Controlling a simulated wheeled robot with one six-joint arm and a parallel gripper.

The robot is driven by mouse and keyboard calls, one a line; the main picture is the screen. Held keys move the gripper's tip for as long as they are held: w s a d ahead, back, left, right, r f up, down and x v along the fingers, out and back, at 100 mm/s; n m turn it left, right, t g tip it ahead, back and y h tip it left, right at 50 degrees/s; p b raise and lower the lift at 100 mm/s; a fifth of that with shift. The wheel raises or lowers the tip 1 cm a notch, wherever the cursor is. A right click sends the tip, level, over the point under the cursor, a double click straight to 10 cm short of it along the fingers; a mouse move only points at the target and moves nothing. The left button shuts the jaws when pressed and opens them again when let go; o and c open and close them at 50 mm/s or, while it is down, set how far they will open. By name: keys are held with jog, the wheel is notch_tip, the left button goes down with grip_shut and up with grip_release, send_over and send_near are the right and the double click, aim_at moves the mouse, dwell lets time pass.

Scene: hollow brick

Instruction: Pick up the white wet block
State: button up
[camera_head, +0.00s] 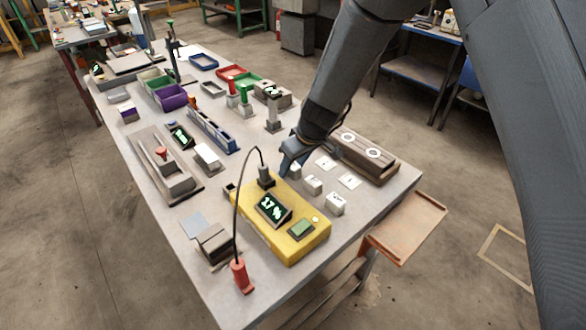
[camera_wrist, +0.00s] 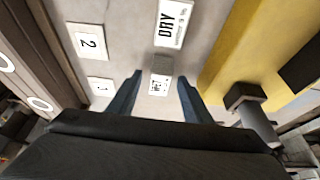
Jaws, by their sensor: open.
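A small white-grey block (camera_wrist: 160,66) lies between the spread fingers of my gripper (camera_wrist: 160,77) in the wrist view. Its label is too small to read surely, so I cannot confirm it is the wet block. A white block marked DRY (camera_wrist: 172,24) lies farther up in that view, clear of the fingers. In the head view my gripper (camera_head: 289,165) is low over the table, left of the white cards. Two white blocks, one in the middle (camera_head: 312,185) and one nearer the front (camera_head: 335,204), stand beside the yellow meter. My gripper is open and holds nothing.
The yellow meter (camera_head: 288,243) reading 17 % stands close by, with a black cabled probe (camera_head: 265,177) near my gripper. White number cards (camera_head: 349,181) lie to the right, before a brown wooden box (camera_head: 366,153). The table's right edge is near.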

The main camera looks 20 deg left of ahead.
jog(key=shift+f, duration=0.25)
jog(key=shift+c, duration=0.4)
jog(key=c, duration=1)
jog(key=shift+c, duration=0.3)
jog(key=shift+a+r, duration=0.1)
jog(key=shift+r, duration=0.1)
